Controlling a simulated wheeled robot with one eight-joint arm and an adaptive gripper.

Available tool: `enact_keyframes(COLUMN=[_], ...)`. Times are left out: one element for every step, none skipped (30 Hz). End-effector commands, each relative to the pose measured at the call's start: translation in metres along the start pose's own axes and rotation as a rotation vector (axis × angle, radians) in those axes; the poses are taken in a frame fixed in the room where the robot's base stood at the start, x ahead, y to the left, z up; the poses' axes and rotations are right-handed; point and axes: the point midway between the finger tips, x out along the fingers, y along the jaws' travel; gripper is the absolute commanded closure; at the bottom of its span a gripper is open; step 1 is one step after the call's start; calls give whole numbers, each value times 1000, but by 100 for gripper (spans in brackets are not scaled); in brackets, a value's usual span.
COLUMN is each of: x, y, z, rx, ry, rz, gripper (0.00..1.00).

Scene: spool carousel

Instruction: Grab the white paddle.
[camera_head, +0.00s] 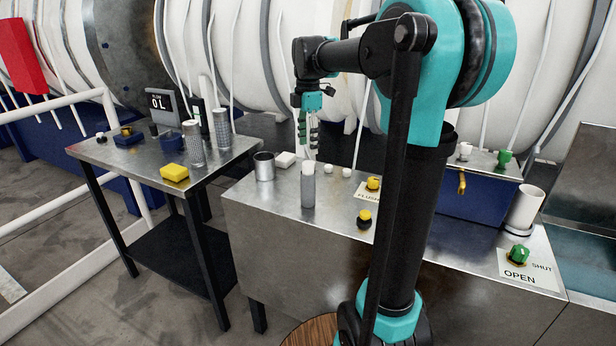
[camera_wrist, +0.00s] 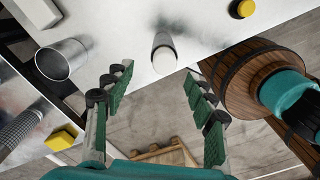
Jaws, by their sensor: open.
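I cannot make out a thing that is clearly a white paddle. My gripper (camera_head: 308,146) hangs above the near metal counter in the head view, fingers down. In the wrist view my gripper (camera_wrist: 158,76) is open, its green-padded fingers well apart with nothing between them. A grey cylinder with a white top (camera_head: 308,186) stands upright on the counter below the gripper; it also shows in the wrist view (camera_wrist: 164,58), beyond the fingertips. A white block (camera_head: 285,159) lies behind it to the left, also in the wrist view (camera_wrist: 38,11).
A metal cup (camera_head: 264,166) and two small white balls (camera_head: 333,169) flank the cylinder. Yellow-topped knobs (camera_head: 373,183) sit to the right. The left table (camera_head: 137,158) holds a yellow block (camera_head: 174,173) and perforated cylinders (camera_head: 222,128). A wooden barrel (camera_wrist: 238,75) shows in the wrist view.

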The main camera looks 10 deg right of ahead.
Motion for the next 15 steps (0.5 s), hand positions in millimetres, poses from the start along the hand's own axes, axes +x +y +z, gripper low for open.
enact_keyframes(x=[5, 6, 8, 10, 11, 14, 16, 20, 25, 30, 34, 40, 44, 48, 53], y=[0, 0, 0, 0, 0, -1, -2, -2, -4, -5, -6, -8, -8, -8, -8], z=[0, 0, 0, 0, 0, 0, -1, -1, -2, -2, -3, -3, -4, -3, -3], rx=[0, 0, 0, 0, 0, 0, 0, 0, 0, 0, 0, 1, 1, 1, 1], ry=[0, 0, 0, 0, 0, 0, 0, 0, 0, 0, 0, 0, 0, 0, 0], rz=[0, 0, 0, 0, 0, 0, 0, 0, 0, 0, 0, 0, 0, 0, 0], gripper=[44, 44, 44, 44, 44, 44, 44, 44, 44, 44, 44, 44, 44, 44, 44])
